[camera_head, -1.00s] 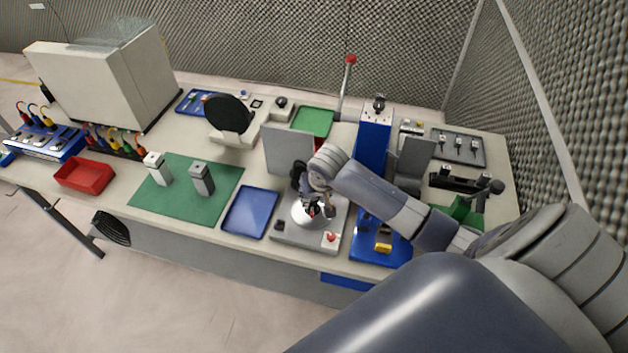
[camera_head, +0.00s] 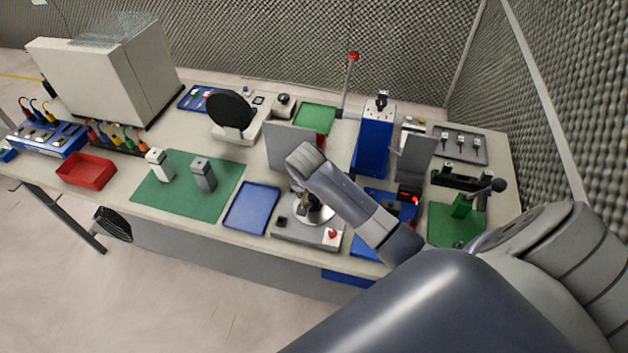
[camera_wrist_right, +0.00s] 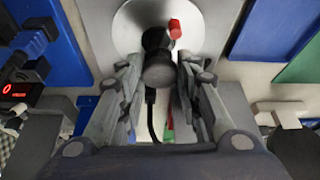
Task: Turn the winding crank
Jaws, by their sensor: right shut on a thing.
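The winding unit is a grey base (camera_head: 290,230) with a round pale disc (camera_head: 325,213) at the table's front edge. In the right wrist view the disc (camera_wrist_right: 130,35) fills the top middle. A black crank knob (camera_wrist_right: 158,72) stands over it, with a small red piece (camera_wrist_right: 175,28) beside it. My right gripper (camera_head: 308,205) is over the disc, partly hidden by its own wrist. In the wrist view its fingers (camera_wrist_right: 158,80) are on both sides of the knob, shut on it. My left gripper is not in view.
A grey upright panel (camera_head: 290,147) stands just behind the unit. A red button (camera_head: 333,233) sits on its front right corner. A blue tray (camera_head: 252,208) lies to the left, and a blue unit with a red display (camera_head: 415,199) to the right. The green mat (camera_head: 220,200) has bare room.

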